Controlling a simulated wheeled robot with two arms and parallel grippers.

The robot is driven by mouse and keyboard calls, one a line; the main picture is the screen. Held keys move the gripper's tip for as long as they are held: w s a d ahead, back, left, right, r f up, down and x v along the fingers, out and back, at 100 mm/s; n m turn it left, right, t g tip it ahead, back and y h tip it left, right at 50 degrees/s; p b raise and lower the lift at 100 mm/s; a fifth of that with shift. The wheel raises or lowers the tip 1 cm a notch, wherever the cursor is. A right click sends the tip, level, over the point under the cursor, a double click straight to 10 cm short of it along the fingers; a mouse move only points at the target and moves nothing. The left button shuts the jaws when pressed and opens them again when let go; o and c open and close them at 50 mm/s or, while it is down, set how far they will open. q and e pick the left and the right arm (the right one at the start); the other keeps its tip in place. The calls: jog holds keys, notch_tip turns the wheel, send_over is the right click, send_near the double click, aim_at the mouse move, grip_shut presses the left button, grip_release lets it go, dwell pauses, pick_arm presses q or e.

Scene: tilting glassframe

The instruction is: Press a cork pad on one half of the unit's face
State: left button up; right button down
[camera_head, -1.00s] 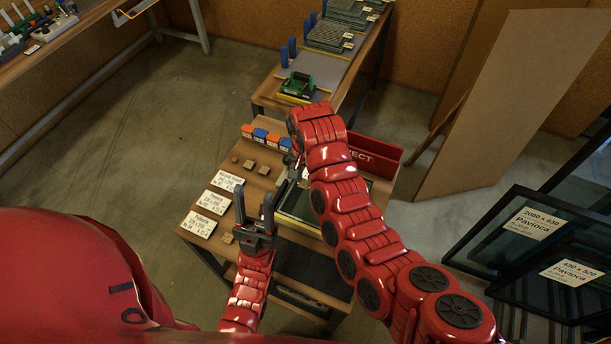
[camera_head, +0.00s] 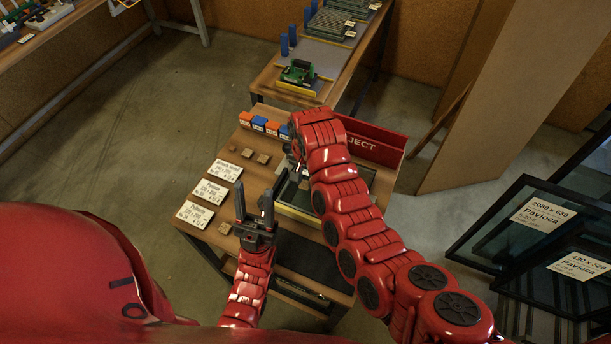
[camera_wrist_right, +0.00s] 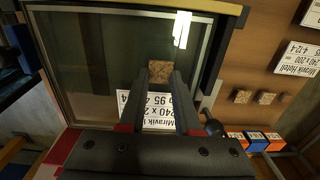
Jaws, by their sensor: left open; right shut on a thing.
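The glass-faced unit (camera_wrist_right: 95,65) with its light frame fills the left of the right wrist view. In the head view the unit (camera_head: 299,206) lies on the small table, partly hidden by my right arm. My right gripper (camera_wrist_right: 159,76) is shut on a small square cork pad (camera_wrist_right: 159,70) over the glass, near one end of the face. I cannot tell whether the pad touches the glass. A white label (camera_wrist_right: 140,108) shows behind the fingers. My left gripper (camera_head: 254,212) is open and empty, fingers up, left of the unit.
Loose cork pads (camera_head: 248,153) and white cards (camera_head: 209,191) lie on the table's left side. Orange and blue blocks (camera_head: 259,123) line its far edge. A red reject bin (camera_head: 376,139) stands behind the unit. Framed glass panes (camera_head: 535,225) stand at the right.

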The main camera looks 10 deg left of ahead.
jog(key=shift+f, duration=0.35)
jog(key=shift+f+b, duration=0.4)
jog(key=shift+f, duration=0.1)
dwell(0.5)
jog(key=c, duration=0.5)
grip_release()
jog(key=shift+r, duration=0.15)
jog(key=shift+r+b, duration=0.55)
jog(key=shift+r, duration=0.4)
notch_tip(320, 180, up, 15)
jog(key=p, duration=0.4)
jog(key=shift+d+r, duration=0.1)
jog(key=shift+d, duration=0.05)
